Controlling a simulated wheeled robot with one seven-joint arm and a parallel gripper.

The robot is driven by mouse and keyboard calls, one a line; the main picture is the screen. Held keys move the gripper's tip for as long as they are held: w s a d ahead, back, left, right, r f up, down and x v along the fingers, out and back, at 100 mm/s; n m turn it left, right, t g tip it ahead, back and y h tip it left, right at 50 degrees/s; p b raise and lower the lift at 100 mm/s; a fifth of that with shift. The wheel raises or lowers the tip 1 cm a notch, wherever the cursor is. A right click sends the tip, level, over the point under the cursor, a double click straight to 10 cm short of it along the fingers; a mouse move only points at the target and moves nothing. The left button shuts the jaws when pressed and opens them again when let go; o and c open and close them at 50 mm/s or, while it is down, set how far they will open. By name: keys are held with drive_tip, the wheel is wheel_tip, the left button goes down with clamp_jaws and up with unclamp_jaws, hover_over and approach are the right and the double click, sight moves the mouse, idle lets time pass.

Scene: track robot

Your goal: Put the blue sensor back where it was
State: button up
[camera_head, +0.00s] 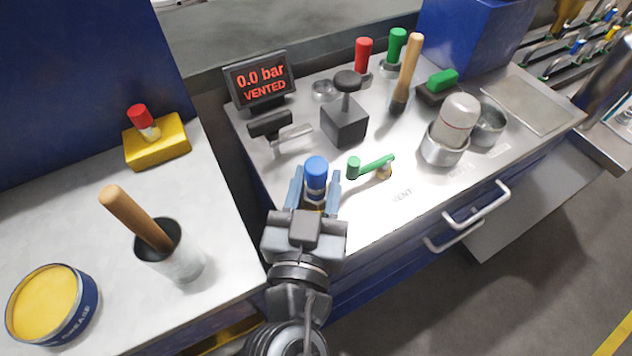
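The blue sensor (316,174) has a blue cap above a paler lower body. It stands between the two fingers of my gripper (315,190), near the front left edge of the bench top. The fingers press close on both sides of it, and its lower end is hidden by my gripper. A red-capped sensor (363,53) and a green-capped sensor (396,46) stand in round holders at the back of the bench. A similar round metal holder (323,91) to their left is empty.
A display (260,77) reads "0.0 bar VENTED". A black block with a knob (344,122), a green lever (372,165), a wooden-handled tool (405,75) and metal cups (444,150) stand on the bench. A yellow block (157,146), metal pot (178,255) and grease tin (50,305) are left.

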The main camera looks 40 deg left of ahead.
drive_tip(key=o, duration=0.3)
drive_tip(key=shift+p, duration=0.3)
